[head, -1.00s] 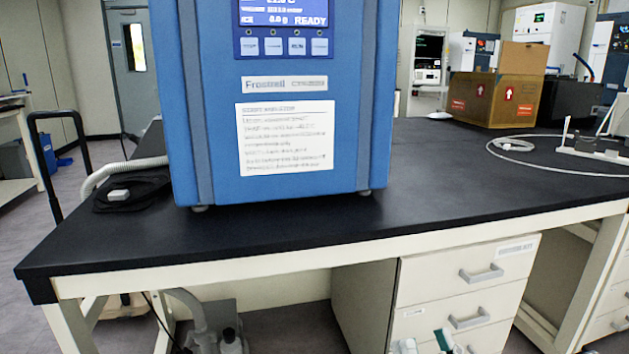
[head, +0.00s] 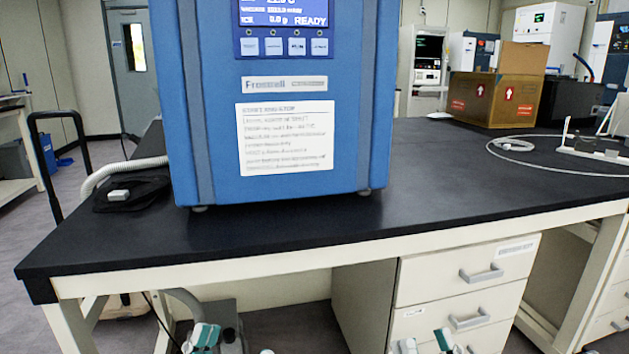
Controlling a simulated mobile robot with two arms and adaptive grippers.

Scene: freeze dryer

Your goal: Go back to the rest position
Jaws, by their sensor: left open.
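My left gripper (head: 235,345) shows at the bottom edge, left of centre, below the bench front. One teal and white finger and a small white tip are visible, apart, with nothing seen between them. My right gripper (head: 425,344) shows at the bottom edge, in front of the drawers. Its two teal and white finger parts stand apart, with nothing seen between them. The rest of both grippers is cut off by the frame. The blue freeze dryer (head: 280,190) stands on the black bench (head: 450,200), its display (head: 284,20) reading READY. Neither gripper touches it.
The bench's front edge overhangs the white drawers (head: 470,270). A cardboard box (head: 490,100), a coiled white cable (head: 515,145) and a white hose (head: 120,168) are on the bench. The bench top right of the dryer is largely clear.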

